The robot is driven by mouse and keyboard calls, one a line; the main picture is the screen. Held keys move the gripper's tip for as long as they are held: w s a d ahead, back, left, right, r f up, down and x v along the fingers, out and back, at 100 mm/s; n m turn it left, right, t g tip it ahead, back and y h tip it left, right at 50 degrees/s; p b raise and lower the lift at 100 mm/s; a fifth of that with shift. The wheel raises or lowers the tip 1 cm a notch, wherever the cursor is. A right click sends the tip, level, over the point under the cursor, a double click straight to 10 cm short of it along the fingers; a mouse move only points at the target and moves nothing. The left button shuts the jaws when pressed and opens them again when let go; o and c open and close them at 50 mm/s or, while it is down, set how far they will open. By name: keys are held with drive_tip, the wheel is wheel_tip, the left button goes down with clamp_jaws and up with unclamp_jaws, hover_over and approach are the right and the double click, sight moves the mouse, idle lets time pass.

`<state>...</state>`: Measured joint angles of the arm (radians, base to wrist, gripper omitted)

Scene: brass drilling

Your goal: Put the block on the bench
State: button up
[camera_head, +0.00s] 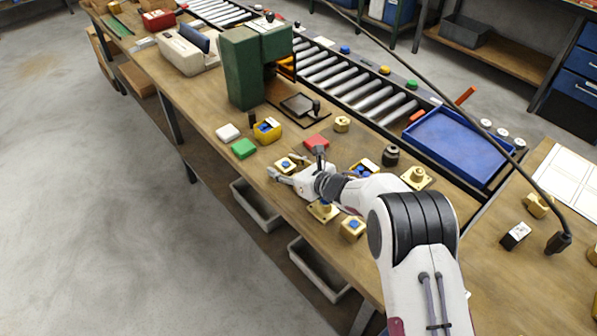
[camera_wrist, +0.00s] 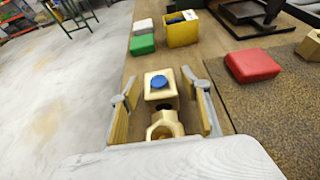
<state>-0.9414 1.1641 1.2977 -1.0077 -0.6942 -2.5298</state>
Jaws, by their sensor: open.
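A brass-coloured block with a round blue spot on top (camera_wrist: 159,84) appears to rest on the wooden bench (camera_wrist: 178,50). The same block (camera_head: 286,164) shows near the bench's front edge in the head view. My gripper (camera_head: 284,172) is open over that edge. In the wrist view, the fingers of my gripper (camera_wrist: 160,90) stand apart on either side of the block, with visible gaps. A second brass piece with a rounded opening (camera_wrist: 164,125) lies nearer the wrist, also between the fingers. Its lower part is hidden by my gripper's body.
A yellow box (camera_head: 267,130), a green block (camera_head: 243,148), a white block (camera_head: 228,132) and a red block (camera_head: 316,142) stand close by. A green press (camera_head: 243,70) stands behind them. More brass parts (camera_head: 352,228) lie beside my arm. The bench's front edge drops to the floor.

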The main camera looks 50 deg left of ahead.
drive_tip(key=shift+v, duration=6.05)
